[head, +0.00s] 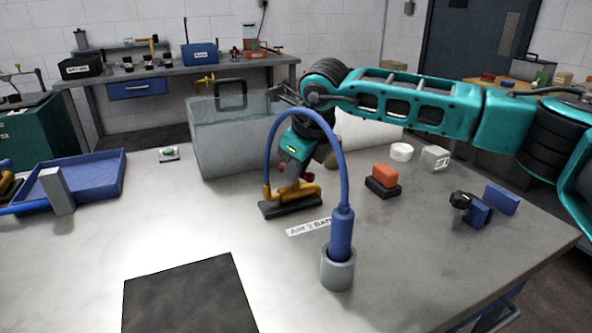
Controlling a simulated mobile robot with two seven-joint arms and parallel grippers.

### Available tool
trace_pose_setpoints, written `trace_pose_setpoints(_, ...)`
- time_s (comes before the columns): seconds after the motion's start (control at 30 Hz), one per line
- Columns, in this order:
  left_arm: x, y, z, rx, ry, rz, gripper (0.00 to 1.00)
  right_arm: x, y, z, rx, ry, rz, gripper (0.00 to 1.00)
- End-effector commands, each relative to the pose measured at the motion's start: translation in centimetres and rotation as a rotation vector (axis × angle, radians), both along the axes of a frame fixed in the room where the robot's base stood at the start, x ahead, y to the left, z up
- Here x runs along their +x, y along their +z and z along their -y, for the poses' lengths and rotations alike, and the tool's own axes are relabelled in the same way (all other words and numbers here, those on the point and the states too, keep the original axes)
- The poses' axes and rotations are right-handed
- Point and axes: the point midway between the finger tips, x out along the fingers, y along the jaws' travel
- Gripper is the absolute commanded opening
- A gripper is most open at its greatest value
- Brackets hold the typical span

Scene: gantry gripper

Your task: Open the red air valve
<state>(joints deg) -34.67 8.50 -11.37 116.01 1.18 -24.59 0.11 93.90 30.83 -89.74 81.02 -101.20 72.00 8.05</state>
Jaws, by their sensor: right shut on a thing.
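The air valve has a brass-yellow body (293,193) on a dark base on the table. Small red parts, seemingly its red handle (309,178), show at both sides of my right fingertips. My right gripper (294,176) reaches down from above and behind, shut on the red handle. Its fingers and the blue hose hide much of the handle, so I cannot tell its angle. The blue hose (341,160) arches from the valve to a blue fitting (341,233) standing in a grey cup (337,270). My left gripper is not in view.
A clear tank (225,140) stands behind the valve. An orange block on a black one (382,178), and blue blocks (501,199), lie at right. A blue tray (95,180) is at left, a dark mat (187,295) in front. The middle left is clear.

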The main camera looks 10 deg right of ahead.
Motion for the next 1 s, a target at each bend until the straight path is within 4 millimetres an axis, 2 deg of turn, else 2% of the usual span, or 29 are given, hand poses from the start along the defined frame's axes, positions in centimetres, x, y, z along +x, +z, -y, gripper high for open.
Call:
trace_pose_setpoints(0.33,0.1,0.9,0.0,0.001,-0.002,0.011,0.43,0.2,0.2,0.3,0.002,0.323,0.002,0.00)
trace_pose_setpoints(1.0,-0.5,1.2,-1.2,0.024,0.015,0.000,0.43,0.5,0.2,0.4,-0.001,0.894,0.004,0.00)
